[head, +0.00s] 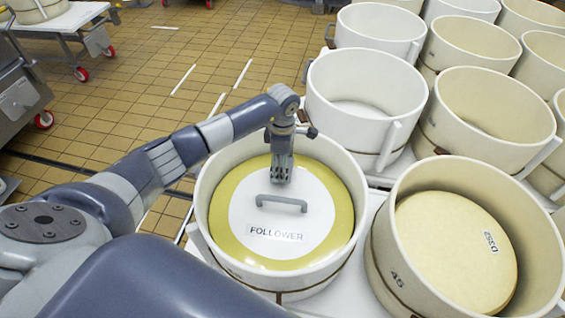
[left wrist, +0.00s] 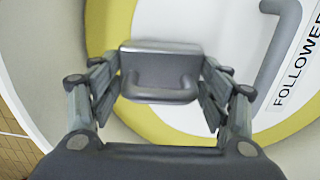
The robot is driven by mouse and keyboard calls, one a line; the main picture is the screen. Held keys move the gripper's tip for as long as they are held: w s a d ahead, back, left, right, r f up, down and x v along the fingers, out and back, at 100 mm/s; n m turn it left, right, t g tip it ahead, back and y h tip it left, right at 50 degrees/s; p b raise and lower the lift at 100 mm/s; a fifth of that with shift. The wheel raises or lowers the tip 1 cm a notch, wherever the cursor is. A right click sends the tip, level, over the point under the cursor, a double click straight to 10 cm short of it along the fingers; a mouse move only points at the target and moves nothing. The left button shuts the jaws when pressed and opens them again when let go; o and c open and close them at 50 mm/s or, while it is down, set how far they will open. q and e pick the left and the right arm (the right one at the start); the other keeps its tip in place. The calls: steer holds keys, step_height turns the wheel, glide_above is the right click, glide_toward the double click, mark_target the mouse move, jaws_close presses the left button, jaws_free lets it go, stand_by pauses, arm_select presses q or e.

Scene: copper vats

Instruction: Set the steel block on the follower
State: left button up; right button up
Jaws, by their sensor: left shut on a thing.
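The follower (head: 240,215) is a round lid with a yellow rim, a white centre, a grey handle and a "FOLLOWER" label. It lies inside a white vat (head: 203,190) in the middle of the head view. My left gripper (head: 281,172) is over the follower's far part, beyond its handle. In the left wrist view the steel block (left wrist: 160,48), grey with a bar handle, sits between the fingers of my left gripper (left wrist: 160,95), which is shut on it. The follower (left wrist: 195,20) shows behind the block. I cannot tell whether the block touches it. My right gripper is out of view.
A cream vat (head: 385,250) with a pale round cheese (head: 455,250) in it stands at the right. Several empty vats (head: 365,95) stand in rows behind. The tiled floor (head: 130,110) at the left is mostly clear, with wheeled steel equipment (head: 20,100) at its edge.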

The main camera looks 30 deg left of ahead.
arm_select(q)
steer(key=shift+w+f+b, duration=0.1)
steer(key=shift+f+b, duration=0.6)
stand_by(0.6)
steer(key=o, duration=2.2)
steer(key=shift+c, duration=0.2)
